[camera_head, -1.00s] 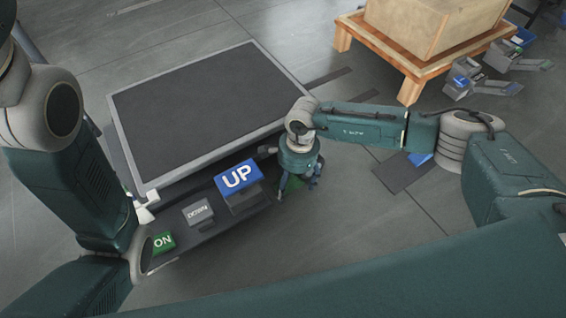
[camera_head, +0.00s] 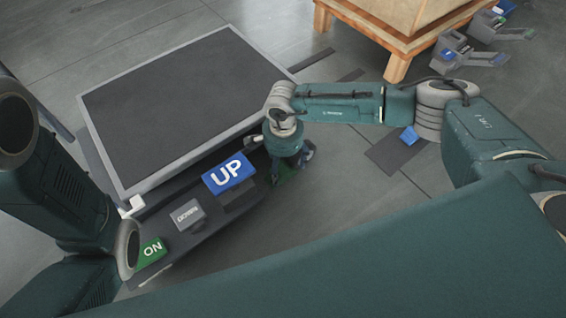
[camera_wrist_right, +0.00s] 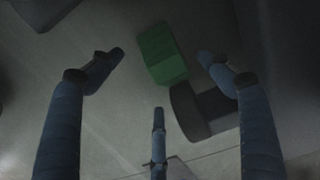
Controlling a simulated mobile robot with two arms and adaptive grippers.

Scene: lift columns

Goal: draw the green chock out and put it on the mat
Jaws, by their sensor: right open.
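The green chock (camera_head: 287,178) is on the floor beside the right end of the lift's control panel, mostly hidden by my right gripper (camera_head: 291,171) in the head view. In the right wrist view the green chock (camera_wrist_right: 162,54) lies between the spread fingers of my right gripper (camera_wrist_right: 160,68), with a gap on both sides. A dark round-ended part, perhaps a wheel (camera_wrist_right: 205,110), is close against its lower end. The dark mat (camera_head: 383,158) lies on the floor to the right, partly under my arm in the picture. My left gripper is out of the picture.
The lift platform (camera_head: 185,100) fills the middle left. Its panel has a blue UP button (camera_head: 229,174), a grey button (camera_head: 188,214) and a green ON button (camera_head: 151,252). A blue block (camera_head: 409,135) is at the mat's upper edge. A wooden pallet (camera_head: 390,45) stands behind.

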